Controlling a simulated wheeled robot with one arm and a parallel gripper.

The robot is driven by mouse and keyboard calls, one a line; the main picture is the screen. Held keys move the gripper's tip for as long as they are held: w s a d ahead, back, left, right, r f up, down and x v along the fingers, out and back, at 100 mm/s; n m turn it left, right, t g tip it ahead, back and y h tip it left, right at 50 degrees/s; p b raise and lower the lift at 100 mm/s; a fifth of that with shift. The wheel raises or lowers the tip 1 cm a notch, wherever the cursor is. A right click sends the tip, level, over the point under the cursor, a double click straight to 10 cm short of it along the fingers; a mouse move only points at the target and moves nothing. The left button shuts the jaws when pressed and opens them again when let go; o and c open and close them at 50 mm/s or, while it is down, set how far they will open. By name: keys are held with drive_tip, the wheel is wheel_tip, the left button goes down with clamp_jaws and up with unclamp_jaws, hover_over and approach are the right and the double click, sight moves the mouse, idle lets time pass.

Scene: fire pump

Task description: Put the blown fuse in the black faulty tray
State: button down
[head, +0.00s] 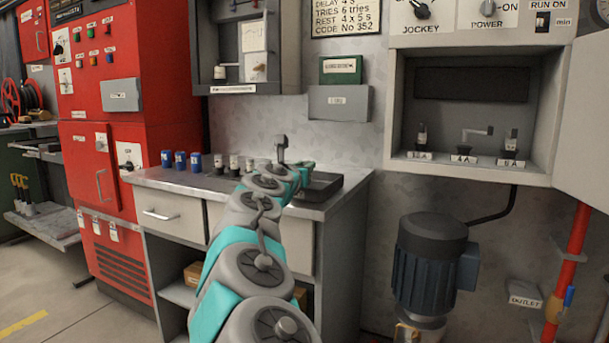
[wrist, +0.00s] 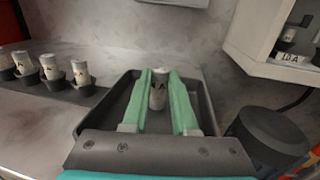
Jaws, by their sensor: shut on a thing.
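My gripper (wrist: 158,98) is shut on a pale fuse (wrist: 158,90), which stands roughly upright between the two green fingers in the wrist view. Fuse and fingers are within the outline of the black tray (wrist: 204,90). I cannot tell whether the fuse touches the tray floor. In the head view, the black tray (head: 325,185) sits at the right end of the grey bench, partly hidden behind my arm. The fuse and fingertips are hard to make out there.
White-topped fuses in dark holders (wrist: 80,74) stand left of the tray. An open cabinet (head: 480,172) with labelled fuse places is at right. A dark motor (head: 432,250) stands below it.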

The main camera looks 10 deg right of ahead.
drive_tip(key=shift+d+f, duration=0.1)
drive_tip(key=shift+f, duration=0.75)
drive_tip(key=c, duration=0.7)
unclamp_jaws()
drive_tip(key=shift+r, duration=0.1)
drive_tip(key=shift+s+a, duration=0.35)
drive_tip(key=shift+s, duration=0.1)
drive_tip(key=v, duration=1.1)
